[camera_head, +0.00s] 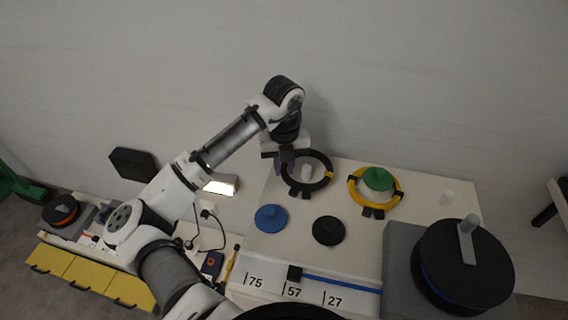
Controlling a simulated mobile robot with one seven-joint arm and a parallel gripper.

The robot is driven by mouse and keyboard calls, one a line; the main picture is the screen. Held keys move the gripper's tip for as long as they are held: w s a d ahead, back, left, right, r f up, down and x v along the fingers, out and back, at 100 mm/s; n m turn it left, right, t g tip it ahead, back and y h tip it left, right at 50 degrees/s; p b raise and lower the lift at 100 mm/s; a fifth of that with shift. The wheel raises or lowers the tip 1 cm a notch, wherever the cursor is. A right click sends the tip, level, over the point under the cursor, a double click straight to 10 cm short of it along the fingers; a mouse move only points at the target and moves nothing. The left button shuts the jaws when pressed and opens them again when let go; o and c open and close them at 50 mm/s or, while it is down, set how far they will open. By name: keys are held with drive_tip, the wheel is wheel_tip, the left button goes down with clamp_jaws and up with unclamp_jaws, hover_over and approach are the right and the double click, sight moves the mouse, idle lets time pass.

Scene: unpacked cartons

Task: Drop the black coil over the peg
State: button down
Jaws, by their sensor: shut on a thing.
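A pale peg (305,172) shows through the coil's opening. I cannot tell whether the coil is around the peg or still above it.
A yellow coil (354,195) surrounds a green cap (377,179). A blue disc (271,218) and a black disc (328,230) lie in front. Another pale peg (447,198) stands right, behind a large black reel (462,265). A wall closes the back.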

drive_tip(key=shift+f+b, duration=0.65)
drive_tip(key=shift+f, duration=0.45)
drive_tip(key=shift+f, duration=0.1)
drive_tip(key=c, duration=1.2)
unclamp_jaws()
wheel_tip(320, 180, up, 14)
